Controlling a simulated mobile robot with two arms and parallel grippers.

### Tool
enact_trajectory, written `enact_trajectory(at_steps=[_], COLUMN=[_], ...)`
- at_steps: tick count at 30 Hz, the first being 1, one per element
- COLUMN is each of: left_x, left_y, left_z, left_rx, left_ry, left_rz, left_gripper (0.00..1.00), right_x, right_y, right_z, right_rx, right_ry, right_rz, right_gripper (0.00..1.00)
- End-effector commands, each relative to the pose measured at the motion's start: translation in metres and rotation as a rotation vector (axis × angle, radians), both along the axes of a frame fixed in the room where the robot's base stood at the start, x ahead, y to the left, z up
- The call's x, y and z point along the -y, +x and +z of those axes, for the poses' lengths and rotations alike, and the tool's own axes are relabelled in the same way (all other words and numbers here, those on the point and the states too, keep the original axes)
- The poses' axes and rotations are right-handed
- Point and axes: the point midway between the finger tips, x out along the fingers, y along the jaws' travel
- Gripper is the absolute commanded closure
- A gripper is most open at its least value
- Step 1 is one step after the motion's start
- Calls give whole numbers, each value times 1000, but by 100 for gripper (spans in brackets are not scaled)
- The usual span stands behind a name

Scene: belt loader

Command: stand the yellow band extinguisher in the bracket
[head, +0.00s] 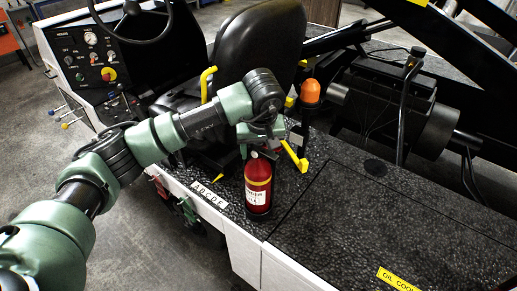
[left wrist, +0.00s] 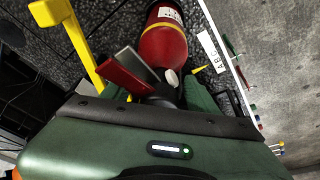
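The red extinguisher with a yellow band (head: 258,190) stands upright over the black deck near its front edge. Its lower end is dark; I cannot tell whether it rests on the deck or hangs just above it. My left gripper (head: 262,146) is at its top, with fingers around the valve head. The left wrist view shows the red body (left wrist: 163,45), the yellow band, and red and grey levers (left wrist: 128,72) close between the fingers (left wrist: 165,98). Whether the fingers press on the neck is hidden. My right gripper is not in view. I cannot make out a bracket clearly.
A yellow rail (head: 292,156) stands right beside the gripper. A black seat (head: 262,45) and an orange beacon (head: 310,92) are behind. A lettered white strip (head: 209,194) lies on the left edge. The deck to the right (head: 350,220) is clear.

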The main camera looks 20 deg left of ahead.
Motion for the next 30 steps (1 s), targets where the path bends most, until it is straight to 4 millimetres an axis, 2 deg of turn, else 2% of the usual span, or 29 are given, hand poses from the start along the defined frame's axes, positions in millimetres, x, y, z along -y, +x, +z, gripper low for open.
enact_trajectory(at_steps=[5,8,21,25,30], left_x=[0,1,13,14,15], left_y=[0,-2,-26,-30,-32], left_z=[2,11,93,108,115], left_rx=[1,4,4,1,0], left_ry=[0,-1,0,0,0], left_rz=[0,0,-1,0,1], left_gripper=[41,41,41,41,41], right_x=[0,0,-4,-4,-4], right_y=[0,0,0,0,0], right_z=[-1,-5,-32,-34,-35], right_rx=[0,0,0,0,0], right_ry=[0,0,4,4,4], right_rz=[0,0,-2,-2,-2], right_gripper=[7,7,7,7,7])
